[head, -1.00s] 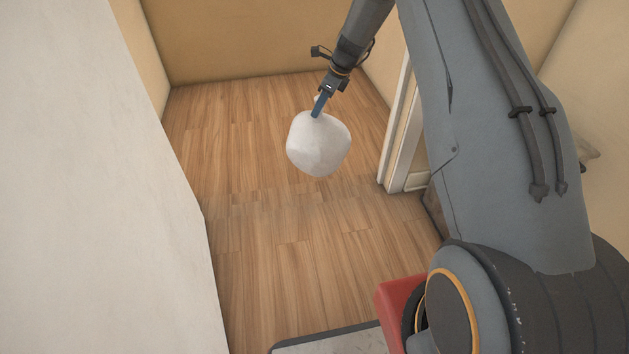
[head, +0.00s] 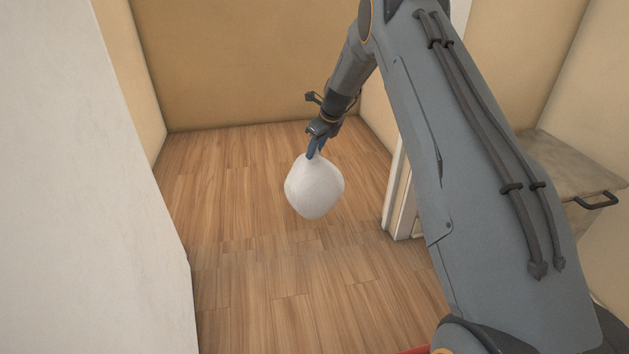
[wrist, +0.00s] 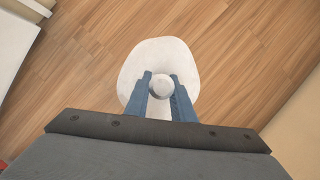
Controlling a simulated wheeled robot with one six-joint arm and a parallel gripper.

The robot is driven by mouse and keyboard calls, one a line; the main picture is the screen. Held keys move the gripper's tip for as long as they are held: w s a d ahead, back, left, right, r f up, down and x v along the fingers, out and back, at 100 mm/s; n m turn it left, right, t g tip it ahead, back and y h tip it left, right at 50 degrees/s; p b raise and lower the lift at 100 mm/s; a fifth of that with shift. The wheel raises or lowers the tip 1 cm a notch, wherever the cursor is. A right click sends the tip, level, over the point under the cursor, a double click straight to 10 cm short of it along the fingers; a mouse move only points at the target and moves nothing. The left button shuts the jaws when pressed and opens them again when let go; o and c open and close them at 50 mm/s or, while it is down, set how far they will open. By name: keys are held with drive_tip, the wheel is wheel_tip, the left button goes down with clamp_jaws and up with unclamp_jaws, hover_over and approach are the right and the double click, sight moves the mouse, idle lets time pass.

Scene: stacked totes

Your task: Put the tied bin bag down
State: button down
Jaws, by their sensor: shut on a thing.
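The tied bin bag (head: 314,188) is white and rounded, with a gathered neck at its top. It hangs below my gripper (head: 316,152) in the head view, over the wood floor. In the wrist view, the blue fingers of my gripper (wrist: 160,86) stand on both sides of the bag's pale round knot, and the white bag (wrist: 141,60) spreads out beneath them. My gripper is shut on the bag's neck. I cannot tell for sure how high the bag's underside is above the floor.
The wood floor (head: 290,275) around and below the bag is clear. A pale wall (head: 80,190) stands close on the left, and a tan wall (head: 250,60) closes the back. A white door frame (head: 402,200) is on the right. A wooden surface with a dark handle (head: 570,170) is farther right.

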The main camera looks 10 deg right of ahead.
sight(315, 166)
drive_tip(key=shift+f+b, duration=1.4)
drive_tip(key=shift+f, duration=1.95)
drive_tip(key=c, duration=1.5)
unclamp_jaws()
drive_tip(key=shift+f, duration=0.1)
